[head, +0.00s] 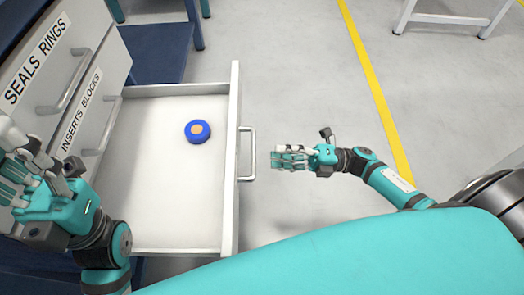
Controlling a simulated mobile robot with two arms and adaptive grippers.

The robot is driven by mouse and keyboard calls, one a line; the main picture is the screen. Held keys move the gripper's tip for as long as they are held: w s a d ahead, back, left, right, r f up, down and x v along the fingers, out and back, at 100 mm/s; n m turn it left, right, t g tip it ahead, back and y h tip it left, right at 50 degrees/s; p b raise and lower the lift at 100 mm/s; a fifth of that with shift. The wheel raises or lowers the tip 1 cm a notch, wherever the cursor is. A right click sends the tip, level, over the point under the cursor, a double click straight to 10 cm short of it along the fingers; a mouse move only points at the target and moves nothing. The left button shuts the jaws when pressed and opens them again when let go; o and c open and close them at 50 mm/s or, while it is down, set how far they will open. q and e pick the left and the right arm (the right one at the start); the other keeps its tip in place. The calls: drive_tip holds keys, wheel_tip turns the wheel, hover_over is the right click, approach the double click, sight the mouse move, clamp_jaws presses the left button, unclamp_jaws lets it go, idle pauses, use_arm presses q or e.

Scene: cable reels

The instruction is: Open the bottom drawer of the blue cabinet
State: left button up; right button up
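The open bottom drawer (165,238) is pulled well out to the right. Its inside is pale, and its front panel carries a metal bar handle (252,155). A round blue thing with an orange centre (198,131) lies inside. My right gripper (276,158) is to the right of the handle, with a visible gap between them; it looks open and empty, its fingers pointing at the handle. My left gripper (14,165) is at the left edge, in front of the cabinet (98,30); its fingers are partly cut off, so its opening is unclear.
Two closed drawers above are labelled SEALS RINGS (38,62) and INSERTS BLOCKS (83,108). A blue table or bench (160,45) stands behind. The grey floor to the right is clear, crossed by a yellow line (372,80). A white-legged stand (450,18) is at the top right.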

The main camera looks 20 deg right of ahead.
drive_tip(key=shift+v, duration=2.3)
drive_tip(key=shift+f, duration=0.1)
